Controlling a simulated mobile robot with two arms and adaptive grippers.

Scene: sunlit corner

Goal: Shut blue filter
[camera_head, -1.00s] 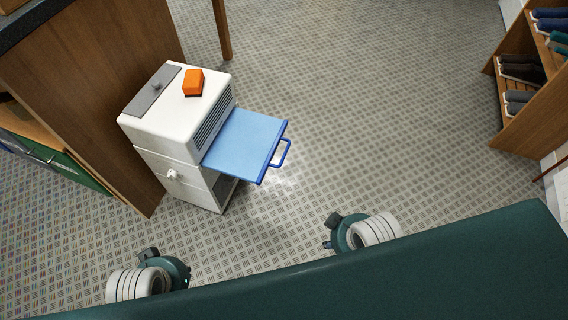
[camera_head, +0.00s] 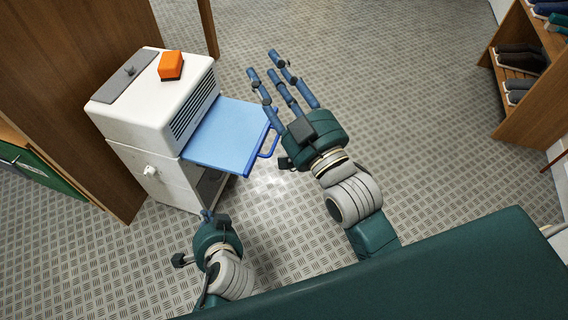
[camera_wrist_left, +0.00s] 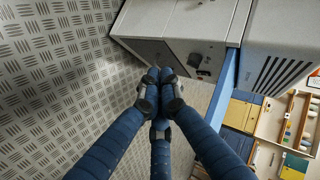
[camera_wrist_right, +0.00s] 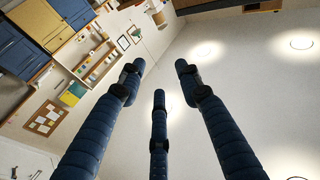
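The blue filter (camera_head: 228,135) is a light blue flat panel that sticks out from the side of a white boxy unit (camera_head: 128,122), with a darker blue loop handle (camera_head: 270,143) at its outer end. Its blue edge also shows in the left wrist view (camera_wrist_left: 222,88). My right gripper (camera_head: 264,68) is open with fingers spread, beyond and right of the handle; in the head view a finger overlaps the handle's end, and contact cannot be told. My left gripper (camera_head: 207,214) is in front of the unit's lower part, its fingertips together (camera_wrist_left: 160,76) and empty.
An orange block (camera_head: 171,65) and a grey plate (camera_head: 125,76) are on the unit's top. A wooden panel (camera_head: 80,90) stands left of and behind the unit. A wooden shelf with shoes (camera_head: 528,70) stands at the right. The floor between is clear.

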